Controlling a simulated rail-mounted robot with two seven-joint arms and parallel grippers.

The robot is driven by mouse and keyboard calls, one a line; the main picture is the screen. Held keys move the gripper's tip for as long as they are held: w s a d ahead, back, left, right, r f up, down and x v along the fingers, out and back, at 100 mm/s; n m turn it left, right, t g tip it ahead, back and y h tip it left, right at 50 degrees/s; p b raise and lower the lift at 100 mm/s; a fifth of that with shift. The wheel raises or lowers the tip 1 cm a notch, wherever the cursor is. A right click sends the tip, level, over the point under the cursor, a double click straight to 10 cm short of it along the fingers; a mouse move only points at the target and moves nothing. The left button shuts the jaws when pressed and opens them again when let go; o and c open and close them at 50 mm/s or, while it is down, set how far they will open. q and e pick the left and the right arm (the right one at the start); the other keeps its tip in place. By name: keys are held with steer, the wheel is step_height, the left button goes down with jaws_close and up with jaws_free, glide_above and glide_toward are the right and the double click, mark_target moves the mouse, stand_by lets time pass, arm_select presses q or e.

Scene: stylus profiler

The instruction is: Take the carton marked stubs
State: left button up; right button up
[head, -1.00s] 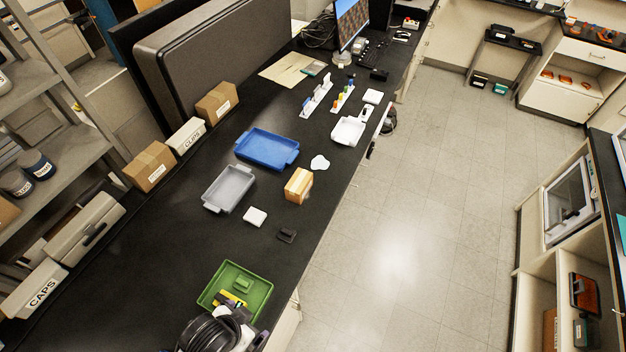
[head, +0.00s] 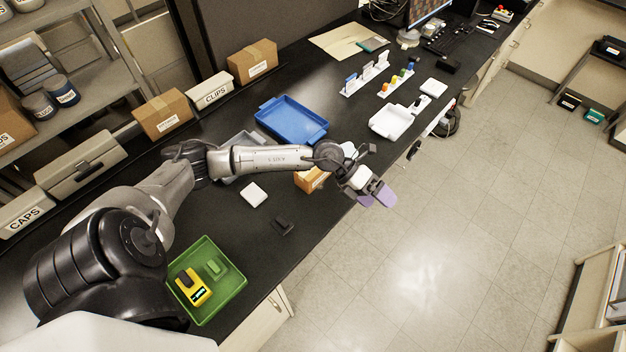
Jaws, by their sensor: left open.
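Two brown cardboard cartons stand along the back of the black bench, a left one (head: 163,115) and a right one (head: 252,63). Each has a white label too small to read, so I cannot tell which is marked stubs. A smaller orange-tan carton (head: 313,181) stands near the front edge, partly hidden behind my left arm; no label on it is readable. My left gripper (head: 376,195) has purple fingertips, is open and empty, and appears just past the bench's front edge, right of the small carton. My right gripper is out of view.
A white CLIPS box (head: 212,91) sits between the back cartons. A blue tray (head: 291,120), a mostly hidden grey tray (head: 237,142), a white block (head: 253,194) and a green tray (head: 208,281) with a yellow device lie on the bench. Open floor is at right.

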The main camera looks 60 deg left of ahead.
arm_select(q)
steer(key=s+a+f+g+y+b, duration=0.1)
steer(key=a+f+g+y+b, duration=0.3)
steer(key=a, duration=0.9)
steer(key=s+a+g+y, duration=0.2)
steer(key=a+y, duration=0.4)
steer(key=a, duration=0.6)
steer(key=f, duration=0.6)
steer(key=shift+a+f+p, duration=0.2)
steer(key=shift+a+p, duration=0.05)
steer(key=shift+p, duration=0.15)
steer(key=shift+a+f+p, duration=0.15)
steer(key=shift+f+p, duration=0.25)
steer(key=shift+f, duration=3)
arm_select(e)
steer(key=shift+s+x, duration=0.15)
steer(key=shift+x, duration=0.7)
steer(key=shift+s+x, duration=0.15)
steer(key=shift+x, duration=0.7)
arm_select(q)
steer(key=shift+c, duration=0.3)
steer(key=c, duration=0.9)
